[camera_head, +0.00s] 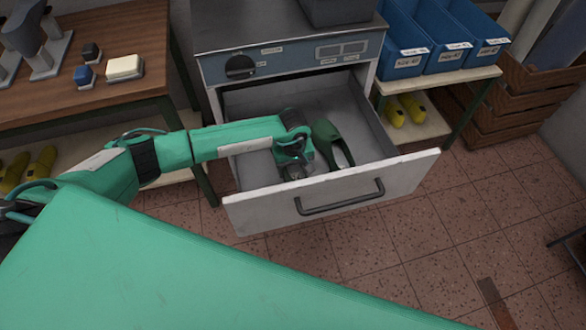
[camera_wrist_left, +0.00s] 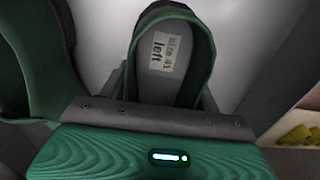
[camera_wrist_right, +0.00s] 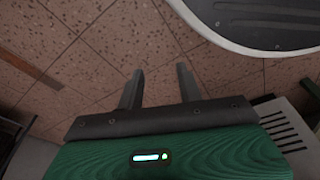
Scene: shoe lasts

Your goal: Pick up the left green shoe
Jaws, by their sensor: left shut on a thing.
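My left gripper (camera_head: 294,166) reaches down into the open drawer (camera_head: 260,105). In the left wrist view its fingers are shut on either side of the left green shoe (camera_wrist_left: 203,62), whose insole carries a white label reading "left". In the head view the gripper hides most or all of that shoe. A second green shoe (camera_head: 326,133) lies in the drawer to the right of the gripper; it also shows at the left of the left wrist view (camera_wrist_left: 42,62). My right gripper (camera_wrist_right: 158,85) is open and empty above the tiled floor, outside the head view.
The drawer front (camera_head: 400,183) has a dark handle and the drawer walls stand close around the gripper. A wooden table (camera_head: 120,30) is at the left. Blue bins (camera_head: 405,45) stand on a shelf unit at the right, with yellow shoes (camera_head: 413,108) below.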

